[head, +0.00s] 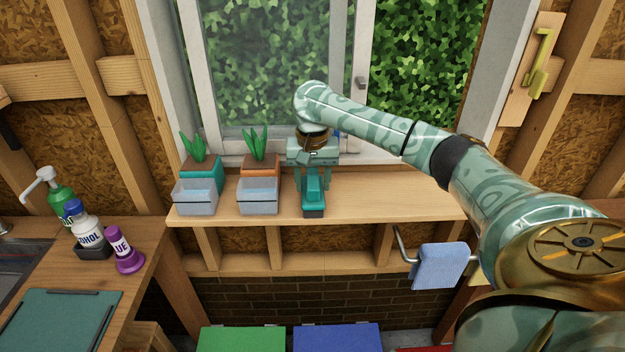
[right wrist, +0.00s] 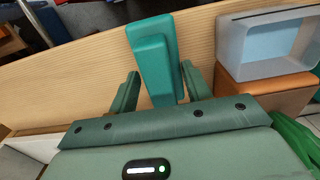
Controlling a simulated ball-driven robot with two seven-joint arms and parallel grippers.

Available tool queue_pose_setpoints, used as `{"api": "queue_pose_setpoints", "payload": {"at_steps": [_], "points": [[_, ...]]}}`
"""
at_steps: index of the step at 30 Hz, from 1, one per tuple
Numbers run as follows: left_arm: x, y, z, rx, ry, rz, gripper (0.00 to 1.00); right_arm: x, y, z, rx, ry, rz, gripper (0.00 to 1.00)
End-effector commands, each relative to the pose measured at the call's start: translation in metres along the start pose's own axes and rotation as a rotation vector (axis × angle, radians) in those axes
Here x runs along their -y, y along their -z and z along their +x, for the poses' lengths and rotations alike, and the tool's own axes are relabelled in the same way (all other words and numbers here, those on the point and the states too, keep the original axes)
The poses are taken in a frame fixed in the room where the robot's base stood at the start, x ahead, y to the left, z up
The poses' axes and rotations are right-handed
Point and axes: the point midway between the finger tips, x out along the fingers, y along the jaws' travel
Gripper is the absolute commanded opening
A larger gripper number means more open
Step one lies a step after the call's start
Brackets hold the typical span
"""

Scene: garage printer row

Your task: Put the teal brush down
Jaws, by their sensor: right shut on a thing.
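The teal brush (head: 313,188) is at the window shelf (head: 380,195), right of the two potted plants, with its dark end toward the shelf's front edge. My right gripper (head: 313,182) reaches down over the shelf and is shut on the brush. In the right wrist view the brush (right wrist: 153,58) sticks out between the two fingers (right wrist: 160,88), over the wooden board. I cannot tell whether the brush touches the shelf. My left gripper is not in view.
Two plants with grey trays (head: 195,196) (head: 258,196) stand on the shelf left of the brush. The shelf right of the brush is clear. A blue cloth (head: 440,265) hangs on a rail below. Bottles (head: 88,230) stand on the left bench.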

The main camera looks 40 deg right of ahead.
Motion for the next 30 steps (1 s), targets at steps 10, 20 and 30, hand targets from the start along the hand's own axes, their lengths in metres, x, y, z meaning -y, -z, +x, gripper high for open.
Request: {"api": "queue_pose_setpoints", "payload": {"at_steps": [10, 20, 30], "points": [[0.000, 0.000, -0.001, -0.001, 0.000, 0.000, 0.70, 0.000, 0.000, 0.000, 0.000, 0.000, 0.000, 0.70], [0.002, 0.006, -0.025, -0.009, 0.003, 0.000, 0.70, 0.000, 0.001, -0.049, -0.005, 0.003, 0.000, 0.70], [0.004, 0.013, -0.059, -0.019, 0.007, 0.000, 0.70, 0.000, 0.000, -0.116, -0.001, 0.002, 0.000, 0.70]]}}
